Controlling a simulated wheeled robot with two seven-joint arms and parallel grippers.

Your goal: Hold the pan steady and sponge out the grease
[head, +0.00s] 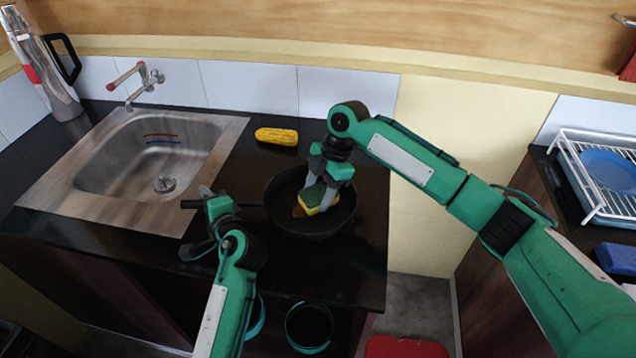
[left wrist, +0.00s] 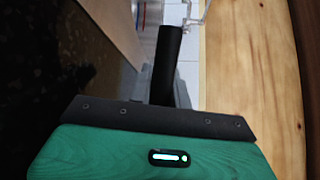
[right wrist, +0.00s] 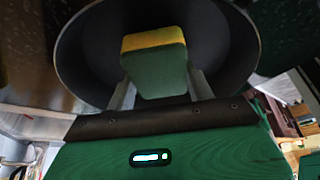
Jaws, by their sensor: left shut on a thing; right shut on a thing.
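A black frying pan (head: 338,219) sits on the dark counter right of the sink, its handle (head: 190,204) pointing left. My left gripper (head: 205,195) is shut on the handle, which also shows in the left wrist view (left wrist: 166,62). My right gripper (head: 316,186) is shut on a yellow and green sponge (head: 322,196) inside the pan. The right wrist view shows the sponge (right wrist: 155,68) between the fingers, over the pan (right wrist: 235,50). A brown grease patch (head: 299,211) shows at the sponge's left edge. I cannot tell whether the sponge touches the pan floor.
A steel sink (head: 105,160) with a tap (head: 150,76) is at the left. A corn cob (head: 277,136) lies behind the pan. A metal flask (head: 47,75) stands at the back left. A dish rack (head: 597,185) with a blue plate (head: 612,168) is on the right counter.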

